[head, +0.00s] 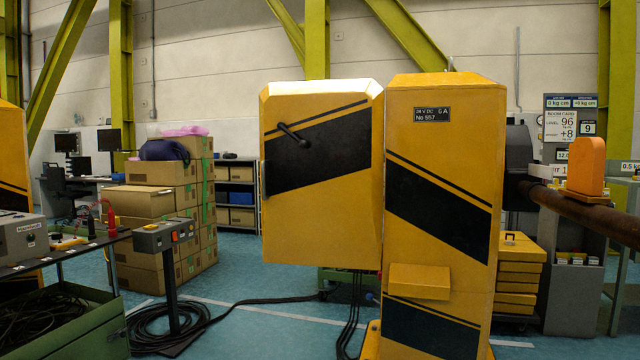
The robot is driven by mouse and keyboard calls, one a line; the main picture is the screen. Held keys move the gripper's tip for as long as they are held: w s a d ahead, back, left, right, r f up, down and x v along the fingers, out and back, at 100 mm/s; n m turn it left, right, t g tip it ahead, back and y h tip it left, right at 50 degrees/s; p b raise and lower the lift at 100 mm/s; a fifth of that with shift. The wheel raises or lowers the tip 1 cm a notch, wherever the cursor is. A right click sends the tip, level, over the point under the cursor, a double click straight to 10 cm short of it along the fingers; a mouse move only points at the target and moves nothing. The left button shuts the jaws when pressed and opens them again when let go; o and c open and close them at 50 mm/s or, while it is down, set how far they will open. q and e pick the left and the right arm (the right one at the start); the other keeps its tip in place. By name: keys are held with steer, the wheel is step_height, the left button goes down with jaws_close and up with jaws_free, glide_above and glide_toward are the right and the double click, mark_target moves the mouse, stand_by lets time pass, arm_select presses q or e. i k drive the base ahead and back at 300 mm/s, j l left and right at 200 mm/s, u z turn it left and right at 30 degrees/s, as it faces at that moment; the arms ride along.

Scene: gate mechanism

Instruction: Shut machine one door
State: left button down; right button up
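The yellow machine cabinet (445,290) stands right of the middle in the head view, with black diagonal stripes and a small plate reading "24 V DC 6 A No 557". Its door (325,225) is a yellow panel with a black band, swung out to the left of the cabinet and standing open. A dark handle (293,134) sits on the upper part of the door. The inside of the cabinet is not visible from here. Neither of my grippers shows in the head view.
A post with a control box (165,236) stands at the left, beside coiled black cable on the floor. Stacked cardboard boxes (150,205) stand behind it. A brown horizontal pipe (590,218) with an orange piece extends right of the cabinet. Blue floor (240,330) is open before the door.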

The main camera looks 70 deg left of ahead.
mark_target(321, 203)
steer(key=i+u, duration=0.1)
steer(key=u, duration=2.3)
